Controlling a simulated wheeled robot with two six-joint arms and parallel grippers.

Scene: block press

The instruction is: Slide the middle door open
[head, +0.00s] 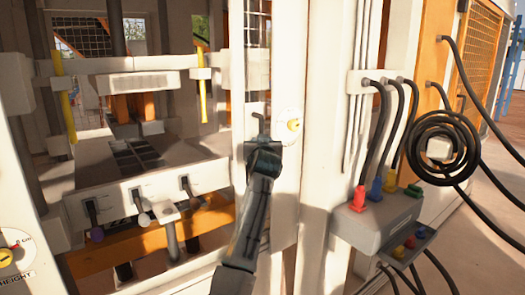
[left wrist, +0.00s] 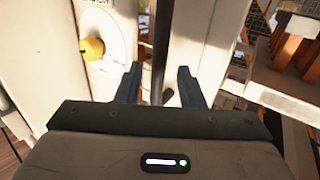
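A white upright door panel (head: 285,150) stands in the middle of the head view, with a window in its upper part. A slim dark handle (head: 258,118) shows at its left side, just above my left gripper (head: 264,150). In the left wrist view, my left gripper (left wrist: 158,84) is open. A dark upright bar (left wrist: 161,45), likely this handle, shows between its two fingers; I cannot tell whether they touch it. My right gripper is in neither view.
A yellow knob (head: 293,125) is close to the right of my left gripper. Left is an open press bay with several small levers (head: 139,200). Right are a grey box (head: 375,222) with coloured plugs and a coiled black cable (head: 470,150).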

